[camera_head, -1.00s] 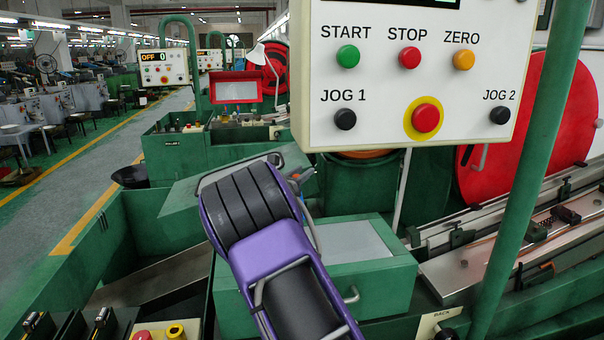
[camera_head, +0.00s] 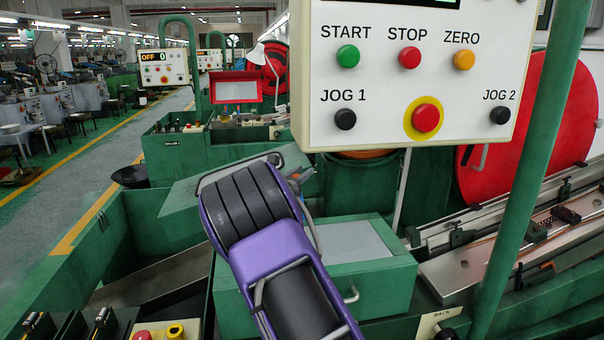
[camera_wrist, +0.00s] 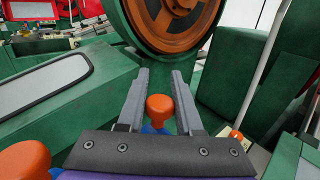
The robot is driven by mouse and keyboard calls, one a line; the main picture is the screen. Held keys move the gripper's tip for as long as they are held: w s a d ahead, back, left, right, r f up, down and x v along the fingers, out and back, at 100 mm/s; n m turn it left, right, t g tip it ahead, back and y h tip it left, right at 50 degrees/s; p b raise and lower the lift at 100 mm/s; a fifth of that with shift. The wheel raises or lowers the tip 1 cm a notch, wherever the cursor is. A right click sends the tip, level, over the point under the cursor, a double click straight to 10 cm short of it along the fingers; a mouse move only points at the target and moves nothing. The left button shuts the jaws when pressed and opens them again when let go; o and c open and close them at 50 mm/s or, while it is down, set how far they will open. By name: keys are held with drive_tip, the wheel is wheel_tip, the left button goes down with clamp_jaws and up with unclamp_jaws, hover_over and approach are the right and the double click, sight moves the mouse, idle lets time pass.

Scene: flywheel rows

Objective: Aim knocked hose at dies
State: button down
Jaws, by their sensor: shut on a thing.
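In the wrist view, my gripper (camera_wrist: 160,95) has its two grey fingers on either side of an orange hose tip (camera_wrist: 160,108). The tip sits between the fingers, with a bit of blue hose (camera_wrist: 156,130) below it. The rest of this hose is hidden behind the gripper's dark body. A second orange piece (camera_wrist: 25,160) of similar shape shows at the lower left, apart from the fingers. In the head view, my purple and black arm hides most of the gripper and the hose. I cannot make out the dies for certain in either view.
A white control panel (camera_head: 400,110) and a green post (camera_head: 525,180) stand close on the right. A green box with a grey lid (camera_head: 352,243) lies behind my arm. In the wrist view, a large orange-brown wheel (camera_wrist: 170,20) in a green rim is ahead of the fingers.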

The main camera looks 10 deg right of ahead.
drive_tip(key=shift+f, duration=0.1)
idle(0.3)
drive_tip(key=shift+s+d+m+g+h+b, duration=0.15)
drive_tip(key=shift+m+g+h+b, duration=0.65)
drive_tip(key=shift+b, duration=0.4)
drive_tip(key=c, duration=0.6)
unclamp_jaws()
drive_tip(key=v, duration=1.7)
drive_tip(key=shift+s+b, duration=0.15)
drive_tip(key=shift+b, duration=0.25)
